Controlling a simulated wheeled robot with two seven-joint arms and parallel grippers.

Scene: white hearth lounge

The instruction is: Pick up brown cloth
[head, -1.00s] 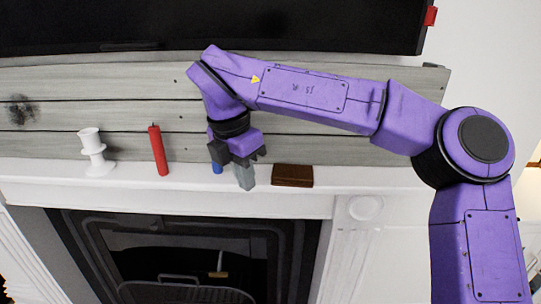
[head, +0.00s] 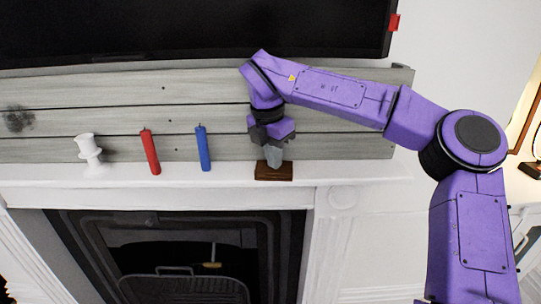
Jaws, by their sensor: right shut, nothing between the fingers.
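The brown cloth (head: 274,173) is a small, dark brown, folded block lying on the white mantel shelf, right of the candles. My right gripper (head: 273,163) points down at it in the head view, with its grey fingertips shut and empty. The fingertips overlap the upper edge of the cloth in the picture; I cannot tell whether they touch it. My left gripper is not in view.
Grey boards and a black screen (head: 190,25) are behind and above. The fireplace (head: 180,250) opens below.

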